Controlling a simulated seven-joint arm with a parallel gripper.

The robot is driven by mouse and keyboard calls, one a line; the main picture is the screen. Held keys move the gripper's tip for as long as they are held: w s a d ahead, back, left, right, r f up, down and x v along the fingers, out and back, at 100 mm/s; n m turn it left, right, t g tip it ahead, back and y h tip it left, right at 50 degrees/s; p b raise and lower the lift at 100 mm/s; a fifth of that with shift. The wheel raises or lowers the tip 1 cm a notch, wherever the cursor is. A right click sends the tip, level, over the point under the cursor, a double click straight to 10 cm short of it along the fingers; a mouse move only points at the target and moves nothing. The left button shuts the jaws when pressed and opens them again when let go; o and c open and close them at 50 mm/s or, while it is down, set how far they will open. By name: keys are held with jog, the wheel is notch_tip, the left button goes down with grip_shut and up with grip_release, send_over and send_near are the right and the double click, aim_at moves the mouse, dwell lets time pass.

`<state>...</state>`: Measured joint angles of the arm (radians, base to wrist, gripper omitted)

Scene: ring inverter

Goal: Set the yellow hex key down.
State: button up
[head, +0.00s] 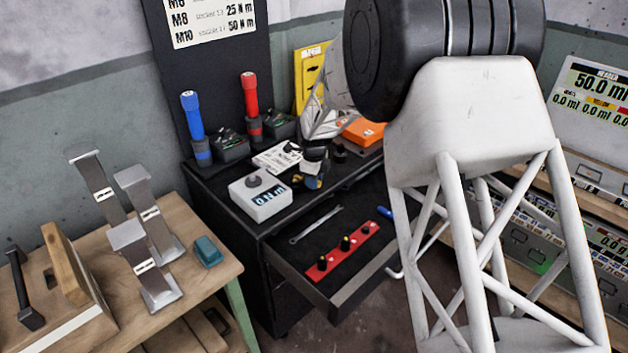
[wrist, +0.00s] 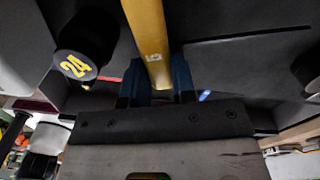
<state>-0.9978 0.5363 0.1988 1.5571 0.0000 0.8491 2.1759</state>
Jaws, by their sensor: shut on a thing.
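The yellow hex key (wrist: 150,38) runs down from the top edge of the wrist view to between the blue fingers of my gripper (wrist: 160,82). My gripper is shut on it. In the head view my gripper (head: 313,177) is small and partly hidden, above the black cabinet top behind the open drawer. Only a small yellow patch shows by the fingers there, and I cannot tell the key's full shape. Whether the key touches the surface below cannot be told.
A black socket marked 24 (wrist: 85,45) stands close left of the key. A white torque display (head: 262,196) sits on the cabinet left of my gripper. The open drawer (head: 345,300) holds a red rail (head: 343,250) and a wrench (head: 315,225). An orange box (head: 363,131) lies behind.

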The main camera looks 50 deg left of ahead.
jog(key=shift+f, duration=0.1)
jog(key=o, duration=0.9)
notch_tip(320, 180, up, 12)
dwell(0.4)
dwell(0.5)
dwell(0.4)
